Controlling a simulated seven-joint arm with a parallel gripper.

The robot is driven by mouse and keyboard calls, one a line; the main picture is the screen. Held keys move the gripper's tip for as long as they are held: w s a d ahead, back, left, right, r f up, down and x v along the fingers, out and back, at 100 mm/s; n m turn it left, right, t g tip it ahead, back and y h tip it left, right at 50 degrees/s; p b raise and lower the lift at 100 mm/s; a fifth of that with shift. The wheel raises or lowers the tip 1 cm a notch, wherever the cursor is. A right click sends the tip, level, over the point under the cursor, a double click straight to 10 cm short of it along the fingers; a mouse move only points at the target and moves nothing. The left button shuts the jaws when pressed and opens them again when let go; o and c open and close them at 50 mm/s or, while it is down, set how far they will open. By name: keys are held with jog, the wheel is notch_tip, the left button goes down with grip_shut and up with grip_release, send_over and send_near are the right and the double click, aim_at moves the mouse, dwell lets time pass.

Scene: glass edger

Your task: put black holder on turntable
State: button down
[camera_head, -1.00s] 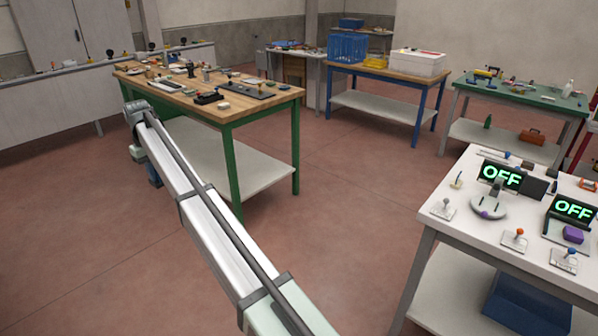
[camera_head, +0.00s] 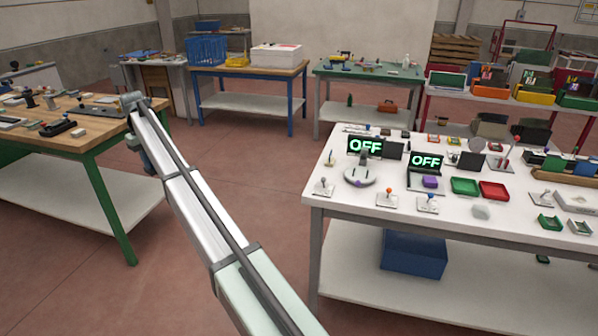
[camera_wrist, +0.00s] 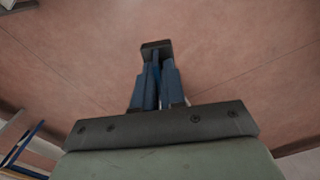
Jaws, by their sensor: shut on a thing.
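My gripper (camera_wrist: 155,72) is shut on a small dark block, the black holder (camera_wrist: 156,45), which sits at the tips of the blue fingers in the wrist view. Only reddish floor shows beneath it. In the head view, my arm reaches out to the left, and the gripper hangs down near the wooden bench's right end; the holder cannot be made out there. A round grey disc, apparently the turntable (camera_head: 351,180), lies on the white table at right, in front of a green OFF display (camera_head: 365,146). My gripper is well away from it.
The white table (camera_head: 331,203) also carries a second OFF display (camera_head: 425,161), small levers, a green tray (camera_head: 465,186) and a red tray (camera_head: 493,190). The wooden bench (camera_head: 98,140) is at left. Open floor lies between them.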

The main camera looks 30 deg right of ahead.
jog(key=d+m, duration=0.3)
jog(key=d, duration=2)
jog(key=s+d+m, duration=0.2)
jog(key=s+d, duration=0.1)
jog(key=d, duration=1.5)
jog(key=n, duration=2.7)
send_over(360, 174)
jog(key=shift+d+f, duration=0.1)
jog(key=shift+f, duration=4.15)
